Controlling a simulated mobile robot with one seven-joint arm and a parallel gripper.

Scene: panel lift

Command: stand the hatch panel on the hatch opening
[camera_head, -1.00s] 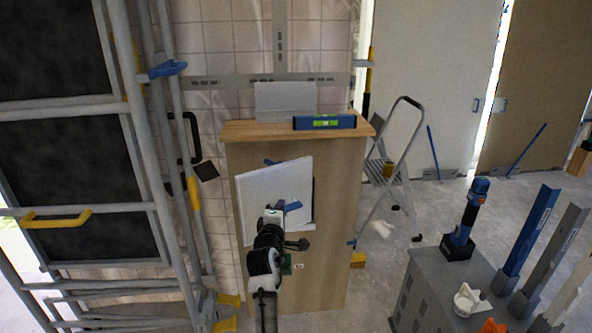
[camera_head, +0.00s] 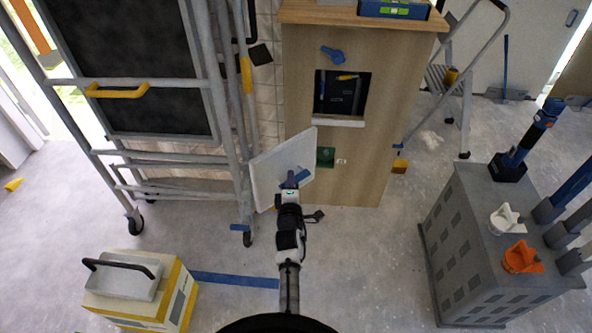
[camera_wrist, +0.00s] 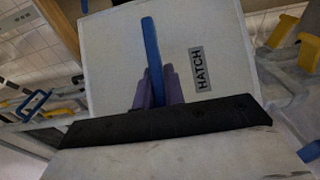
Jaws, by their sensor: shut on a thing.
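The white hatch panel (camera_head: 266,174) is held by my gripper (camera_head: 290,180), tilted, below and to the left of the opening in the head view. In the wrist view, the panel (camera_wrist: 110,60) shows a "HATCH" label and a blue handle (camera_wrist: 152,55), with my gripper's purple fingers (camera_wrist: 157,88) shut on that handle. The hatch opening (camera_head: 341,97) is a dark square hole in the wooden front (camera_head: 370,165), with tools visible inside. A pale ledge (camera_head: 337,122) runs along its lower edge. A blue latch-like piece (camera_head: 333,55) sits above it. The panel is clear of the opening.
A scaffold (camera_head: 215,100) stands close at the left of the panel. A yellow and white case (camera_head: 140,290) is on the floor at lower left. A grey cabinet (camera_head: 480,250) with tools and clamps stands at right. The floor between the wooden front and cabinet is clear.

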